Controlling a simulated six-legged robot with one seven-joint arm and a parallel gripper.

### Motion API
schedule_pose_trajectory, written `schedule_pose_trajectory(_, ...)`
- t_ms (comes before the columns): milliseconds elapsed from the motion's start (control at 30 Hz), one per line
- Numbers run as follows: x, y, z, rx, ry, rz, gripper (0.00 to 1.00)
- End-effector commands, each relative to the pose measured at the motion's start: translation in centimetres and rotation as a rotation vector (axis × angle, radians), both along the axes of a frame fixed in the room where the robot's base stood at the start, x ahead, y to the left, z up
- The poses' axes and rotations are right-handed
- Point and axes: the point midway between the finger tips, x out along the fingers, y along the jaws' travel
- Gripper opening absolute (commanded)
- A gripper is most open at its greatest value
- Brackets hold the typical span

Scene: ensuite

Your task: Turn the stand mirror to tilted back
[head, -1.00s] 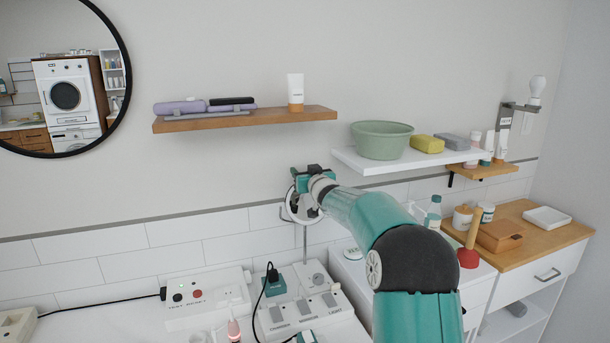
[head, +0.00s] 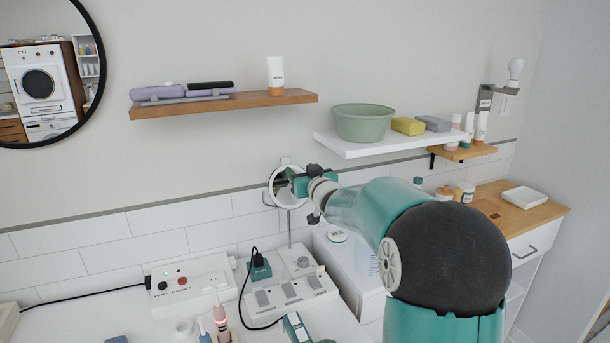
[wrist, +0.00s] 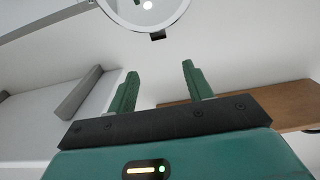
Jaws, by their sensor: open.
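The stand mirror (head: 281,189) is a small round mirror with a white rim on a thin post. It rises behind the switch panel on the white counter, against the wall. A small tab sits on its top rim. Its right side is partly hidden by my gripper (head: 300,184); its exact tilt is hard to tell. In the wrist view, part of the mirror (wrist: 125,8) and its dark tab show at the top edge. My gripper (wrist: 160,68) is open, its two green fingers pointing toward the mirror with nothing between them; they appear apart from the rim.
A wooden shelf (head: 215,103) and a white shelf (head: 350,149) with a green bowl (head: 363,124) hang above. Switch boxes, a plugged cable (head: 243,290) and toothbrushes crowd the counter below. A large round wall mirror (head: 88,95) hangs at upper left.

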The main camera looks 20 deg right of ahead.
Motion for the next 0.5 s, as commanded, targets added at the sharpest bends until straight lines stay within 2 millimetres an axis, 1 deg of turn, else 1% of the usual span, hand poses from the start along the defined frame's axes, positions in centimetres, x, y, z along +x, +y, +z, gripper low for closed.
schedule_pose_trajectory(33, -0.7, 0.0, 0.1, -0.001, 0.000, -0.001, 0.51)
schedule_pose_trajectory(167, -1.7, 0.0, 0.0, -0.001, 0.000, 0.000, 0.51)
schedule_pose_trajectory(433, -1.9, 0.0, 0.0, 0.000, 0.000, 0.000, 0.51)
schedule_pose_trajectory(467, -1.9, 0.0, 0.0, 0.000, 0.000, 0.000, 0.47)
schedule_pose_trajectory(500, -1.9, 0.0, -0.1, 0.001, -0.002, 0.001, 0.39)
